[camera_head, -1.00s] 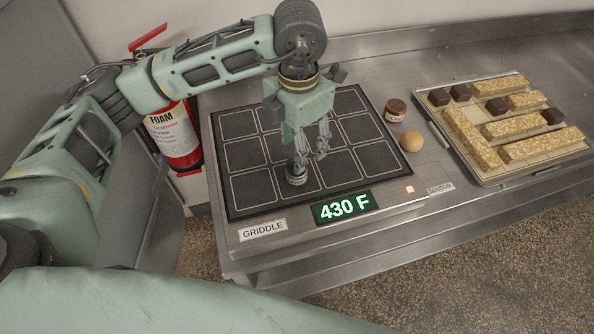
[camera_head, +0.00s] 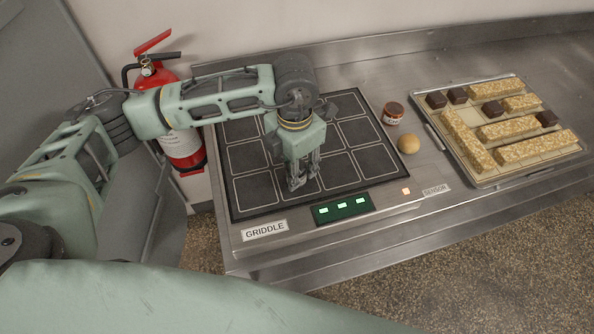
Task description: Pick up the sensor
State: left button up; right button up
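My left gripper (camera_head: 305,176) points down, low over the front middle of the black griddle (camera_head: 256,190). Its two fingers are close together, with a narrow gap showing between them. I cannot make out the small round sensor as a separate thing now. The fingers cover the place where a small labelled cylinder stood, so I cannot tell whether they hold it. The griddle display (camera_head: 343,208) shows green dashes. My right gripper is not in view.
A brown jar (camera_head: 393,114) and a tan ball (camera_head: 408,144) stand right of the griddle. A tray (camera_head: 489,181) of oat bars and dark cubes lies farther right. A red fire extinguisher (camera_head: 184,150) stands at the left. The ledge around the label is clear.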

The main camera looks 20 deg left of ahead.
pick_arm(q)
grip_shut()
jog(key=shift+r, duration=0.2)
